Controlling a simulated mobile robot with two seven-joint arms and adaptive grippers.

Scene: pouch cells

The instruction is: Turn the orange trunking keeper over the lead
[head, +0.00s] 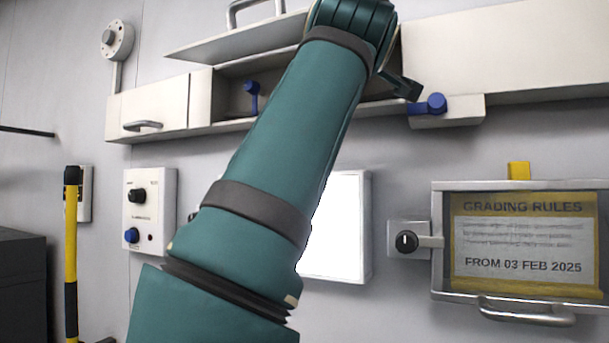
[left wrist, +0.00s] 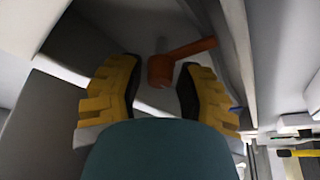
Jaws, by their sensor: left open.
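The orange trunking keeper (left wrist: 178,60) shows in the left wrist view, a round knob with a short arm pointing right and slightly up. My left gripper (left wrist: 160,78) is open, its two yellow fingers with dark pads on either side of the knob. I cannot tell whether either finger touches it. In the head view the keeper is hidden behind my teal arm, which reaches up across the trunking (head: 158,106); the gripper's fingers do not show clearly there. I cannot make out the lead in either view. My right gripper is not in view.
Blue keepers (head: 252,90) (head: 437,103) sit on the trunking either side of my arm. A raised lid (head: 240,42) stands over the open section. Below are a control box (head: 150,212), a bright panel (head: 345,230) and a framed grading notice (head: 520,290) with a handle.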

